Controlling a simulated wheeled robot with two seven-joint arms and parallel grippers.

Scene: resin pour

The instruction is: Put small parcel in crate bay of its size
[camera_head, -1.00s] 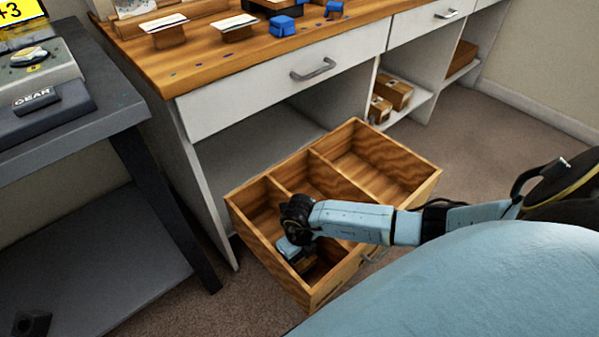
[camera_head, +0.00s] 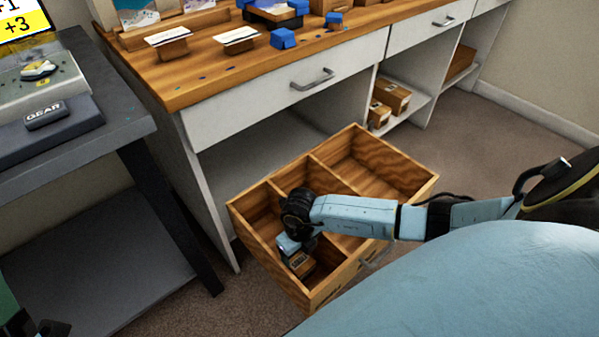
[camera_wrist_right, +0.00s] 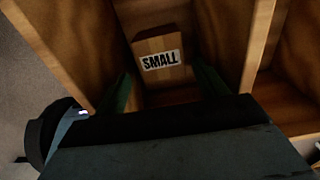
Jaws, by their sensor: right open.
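The small parcel (camera_head: 301,263) is a brown box lying inside the left bay of the wooden crate (camera_head: 262,252). In the right wrist view the parcel (camera_wrist_right: 160,47) shows a white label reading SMALL. My right gripper (camera_head: 291,246) reaches down into that left bay. In the right wrist view its open green fingers (camera_wrist_right: 165,82) stand apart, with the parcel beyond and between them and a gap visible on each side. The gripper hides part of the bay. A dark piece (camera_head: 40,327) at the lower left edge may be my left gripper; its fingers cannot be made out.
The crate's middle and right bays look empty. A white-fronted workbench (camera_head: 260,102) stands behind, with brown boxes (camera_head: 391,95) on its lower shelf. A grey table (camera_head: 85,130) stands at left. Carpet (camera_head: 450,150) is clear to the right.

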